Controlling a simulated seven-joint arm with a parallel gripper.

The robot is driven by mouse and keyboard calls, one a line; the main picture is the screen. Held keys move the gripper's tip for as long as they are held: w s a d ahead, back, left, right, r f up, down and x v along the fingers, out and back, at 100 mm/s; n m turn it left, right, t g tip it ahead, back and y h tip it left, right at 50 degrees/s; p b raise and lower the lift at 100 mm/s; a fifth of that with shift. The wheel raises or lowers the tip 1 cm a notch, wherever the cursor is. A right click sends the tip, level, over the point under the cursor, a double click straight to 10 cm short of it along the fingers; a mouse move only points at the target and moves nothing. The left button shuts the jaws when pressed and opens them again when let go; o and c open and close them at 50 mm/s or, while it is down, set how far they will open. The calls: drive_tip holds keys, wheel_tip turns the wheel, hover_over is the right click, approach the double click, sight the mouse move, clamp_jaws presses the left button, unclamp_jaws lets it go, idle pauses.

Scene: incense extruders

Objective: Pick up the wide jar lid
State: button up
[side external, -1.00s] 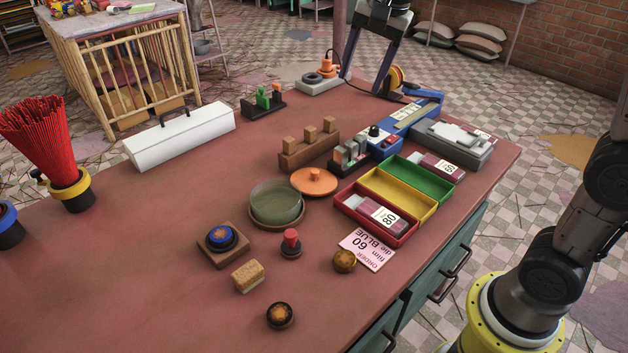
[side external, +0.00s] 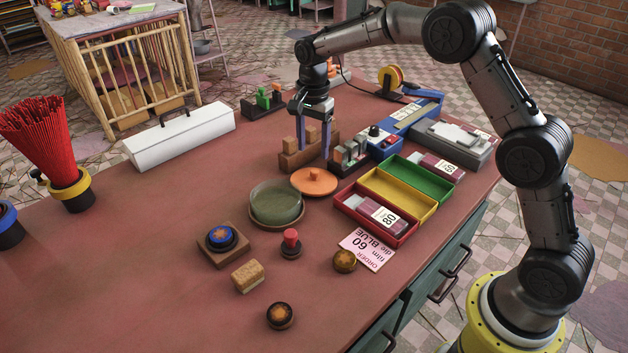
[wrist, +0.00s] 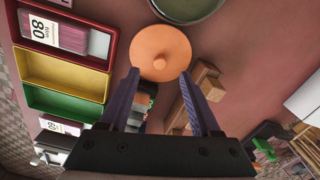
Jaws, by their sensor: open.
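The wide jar lid (side external: 314,182) is a flat orange disc with a small round knob on top. It lies on the red-brown table beside the green glass jar (side external: 276,202), which sits on a brown base. The lid also shows in the wrist view (wrist: 161,52), ahead of my fingertips, with its knob in line with the gap between them. My gripper (side external: 312,156) is open and empty, pointing down, above the table on the far side of the lid. Its two fingers also show in the wrist view (wrist: 160,82). The fingers look apart from the lid.
A wooden block rack (side external: 297,160) stands close by my fingers. A small dark holder (side external: 350,158) and the red, yellow and green trays (side external: 398,194) lie to the right. A red-topped stamp (side external: 291,243) stands nearer.

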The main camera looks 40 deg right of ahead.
sight(315, 171)
wheel_tip(315, 171, down, 3)
drive_tip(key=shift+r, duration=0.2)
drive_tip(key=shift+w+d+f, duration=0.1)
drive_tip(key=shift+d+f, duration=0.05)
drive_tip(key=shift+f, duration=0.7)
drive_tip(key=shift+w+d+f, duration=0.1)
drive_tip(key=shift+d+f, duration=0.05)
drive_tip(key=shift+f, duration=0.75)
drive_tip(key=shift+d+f, duration=0.15)
drive_tip(key=shift+f, duration=0.7)
clamp_jaws()
